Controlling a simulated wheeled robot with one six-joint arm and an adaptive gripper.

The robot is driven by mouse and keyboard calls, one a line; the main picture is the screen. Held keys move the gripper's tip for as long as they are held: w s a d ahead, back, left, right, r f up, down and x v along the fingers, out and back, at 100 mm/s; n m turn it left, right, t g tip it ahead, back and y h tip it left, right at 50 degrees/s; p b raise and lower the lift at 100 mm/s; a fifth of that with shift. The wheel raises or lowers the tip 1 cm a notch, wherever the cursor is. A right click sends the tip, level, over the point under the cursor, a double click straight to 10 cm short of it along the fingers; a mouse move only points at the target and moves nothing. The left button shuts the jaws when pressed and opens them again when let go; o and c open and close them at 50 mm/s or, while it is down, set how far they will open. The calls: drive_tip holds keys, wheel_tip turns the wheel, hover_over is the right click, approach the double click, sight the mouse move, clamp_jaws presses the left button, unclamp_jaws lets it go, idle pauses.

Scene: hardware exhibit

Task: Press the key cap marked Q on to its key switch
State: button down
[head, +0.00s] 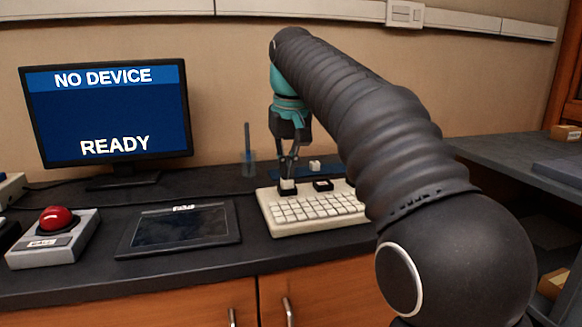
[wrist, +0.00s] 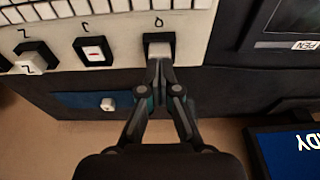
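The pale key cap (wrist: 159,49) sits at the black key switch housing (wrist: 147,38) marked Q on the keyboard; the cap also shows in the head view (head: 288,184). Its own marking and how deep it sits cannot be told. My gripper (wrist: 157,62) points down over this housing. Its fingers converge to a narrow pair of tips at the cap's near edge, with no visible gap between them. The tips look narrower than the cap and appear to touch or nearly touch it. In the head view my gripper (head: 288,174) is directly above the cap.
Further housings on the keyboard (head: 315,212) are marked C (wrist: 95,52) and Z (wrist: 38,52); a white cap marked Z sits at the latter. A loose white cap (wrist: 108,104) lies on a blue mat (wrist: 75,100) behind. A tablet (head: 180,228) and red button (head: 55,218) stand left.

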drive_tip(key=shift+f, duration=0.35)
drive_tip(key=shift+r, duration=0.15)
idle(0.3)
drive_tip(key=shift+r+p, duration=2.3)
drive_tip(key=shift+p, duration=0.2)
drive_tip(key=shift+r+p, duration=0.35)
drive_tip(key=shift+r, duration=0.7)
drive_tip(key=shift+m+t, duration=0.9)
drive_tip(key=s+d+f, duration=0.2)
drive_tip(key=s+d, duration=0.1)
drive_tip(key=s, duration=0.1)
drive_tip(key=s+d+f, duration=0.2)
drive_tip(key=s+d, duration=0.2)
drive_tip(key=s, duration=0.1)
drive_tip(key=s+d+f, duration=0.2)
drive_tip(key=s+d, duration=0.2)
drive_tip(key=s, duration=0.1)
drive_tip(key=shift+d+f, duration=0.1)
drive_tip(key=shift+f, duration=0.3)
drive_tip(key=s+d+f, duration=0.2)
drive_tip(key=s+f, duration=0.5)
drive_tip(key=s+d+f+m+t, duration=0.1)
drive_tip(key=s+d+f, duration=0.2)
drive_tip(key=s+f, duration=0.4)
drive_tip(key=shift+d+f+t+h, duration=0.15)
drive_tip(key=shift+f+t+h, duration=0.15)
drive_tip(key=shift+f, duration=0.5)
